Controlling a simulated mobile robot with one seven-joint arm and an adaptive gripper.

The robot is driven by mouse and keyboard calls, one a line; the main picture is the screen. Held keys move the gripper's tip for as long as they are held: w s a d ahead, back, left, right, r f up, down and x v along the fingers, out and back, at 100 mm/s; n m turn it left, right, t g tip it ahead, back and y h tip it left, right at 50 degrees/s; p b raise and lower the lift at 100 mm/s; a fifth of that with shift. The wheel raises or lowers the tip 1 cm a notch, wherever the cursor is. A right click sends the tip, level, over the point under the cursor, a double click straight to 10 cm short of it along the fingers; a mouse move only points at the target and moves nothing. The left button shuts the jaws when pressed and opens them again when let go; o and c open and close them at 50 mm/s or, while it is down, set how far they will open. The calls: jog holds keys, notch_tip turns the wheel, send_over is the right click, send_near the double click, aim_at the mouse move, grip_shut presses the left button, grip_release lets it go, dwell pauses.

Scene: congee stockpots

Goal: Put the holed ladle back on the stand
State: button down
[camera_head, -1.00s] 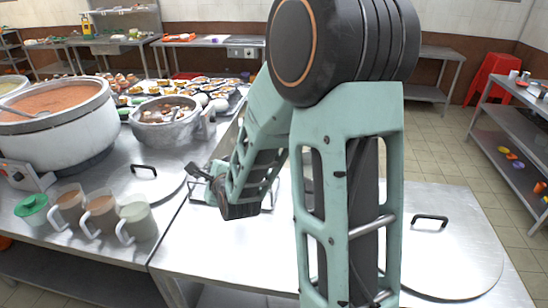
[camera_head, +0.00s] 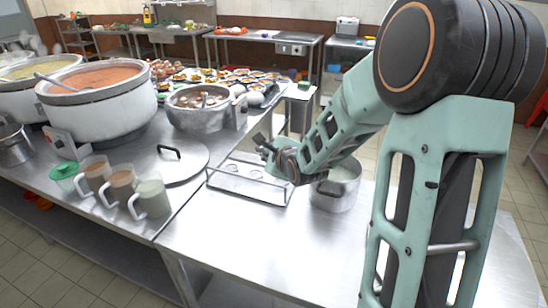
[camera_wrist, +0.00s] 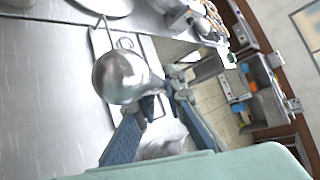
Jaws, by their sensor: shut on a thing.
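The stand (camera_head: 222,188), a low metal tray with a wire frame, sits on the steel counter left of my arm. Part of it also shows in the wrist view (camera_wrist: 97,40), behind the ladle. My gripper (camera_head: 265,148) is above the stand's back right side in the head view. In the wrist view my gripper's blue fingers (camera_wrist: 163,96) are closed at the ladle. The ladle's round, shiny metal bowl (camera_wrist: 120,76) hangs in front of the fingers, apparently over the stand. Its holes cannot be made out, and its handle is mostly hidden by the fingers.
A steel pot (camera_head: 334,196) stands right of the stand, partly behind my arm. A flat lid (camera_head: 185,170) lies to the left, with several mugs (camera_head: 122,186) near the counter edge. A large soup pot (camera_head: 98,110) and a steel bowl (camera_head: 200,115) are further back. The front counter is clear.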

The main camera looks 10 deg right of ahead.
jog(key=shift+w+d+f, duration=0.25)
jog(key=shift+w+d, duration=0.2)
jog(key=shift+d, duration=0.2)
jog(key=shift+f+b, duration=0.1)
jog(key=shift+b, duration=0.3)
notch_tip(320, 180, down, 10)
jog(key=b, duration=0.8)
jog(key=shift+a+f, duration=0.1)
jog(key=shift+f, duration=0.15)
dwell(0.4)
jog(key=c, duration=1.9)
grip_release()
